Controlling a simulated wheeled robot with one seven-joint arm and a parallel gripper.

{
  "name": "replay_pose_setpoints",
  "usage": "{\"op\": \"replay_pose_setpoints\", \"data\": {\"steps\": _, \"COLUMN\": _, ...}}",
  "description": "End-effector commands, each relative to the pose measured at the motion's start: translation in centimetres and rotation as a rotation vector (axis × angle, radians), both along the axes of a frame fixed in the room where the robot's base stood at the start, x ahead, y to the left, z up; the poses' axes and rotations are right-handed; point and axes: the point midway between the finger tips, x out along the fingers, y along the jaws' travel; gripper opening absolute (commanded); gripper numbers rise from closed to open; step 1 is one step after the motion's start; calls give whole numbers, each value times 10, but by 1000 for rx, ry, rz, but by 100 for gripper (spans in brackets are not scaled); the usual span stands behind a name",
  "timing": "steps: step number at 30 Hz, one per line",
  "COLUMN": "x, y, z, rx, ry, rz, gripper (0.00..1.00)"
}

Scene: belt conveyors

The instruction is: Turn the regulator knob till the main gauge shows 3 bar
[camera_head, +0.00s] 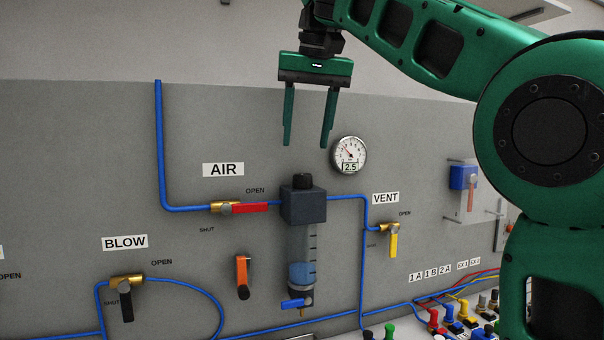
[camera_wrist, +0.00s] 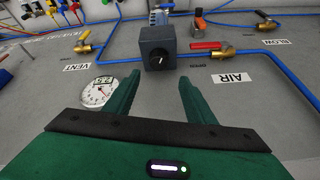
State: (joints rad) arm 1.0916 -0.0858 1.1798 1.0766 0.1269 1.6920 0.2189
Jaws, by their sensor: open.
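The regulator is a dark grey block (camera_head: 303,205) on the grey panel, with a black knob (camera_head: 302,181) on top. In the wrist view the knob (camera_wrist: 157,63) shows as a round black disc with a white mark, on the block's near face. The main gauge (camera_head: 349,156) is round and white with a red needle and a display reading 2.5. It also shows at the left in the wrist view (camera_wrist: 99,91). My green gripper (camera_head: 308,140) is open and empty, above the knob and apart from it. In the wrist view its fingers (camera_wrist: 157,88) point toward the regulator.
The red AIR valve handle (camera_head: 250,208) lies along its pipe left of the regulator. The yellow VENT handle (camera_head: 394,244) hangs down at the right. An orange handle (camera_head: 242,275) and a clear bowl (camera_head: 302,260) are below. Space around the knob's top looks free.

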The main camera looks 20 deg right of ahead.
Motion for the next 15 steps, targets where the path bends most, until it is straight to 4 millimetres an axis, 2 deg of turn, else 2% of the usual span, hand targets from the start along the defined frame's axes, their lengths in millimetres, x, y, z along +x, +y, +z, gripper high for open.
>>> {"op": "replay_pose_setpoints", "data": {"steps": 9, "x": 16, "y": 1, "z": -44, "rx": 1, "ry": 5, "rz": 3, "gripper": 50}}
{"op": "replay_pose_setpoints", "data": {"steps": 15, "x": 26, "y": 0, "z": -65, "rx": 1, "ry": 4, "rz": 3, "gripper": 50}}
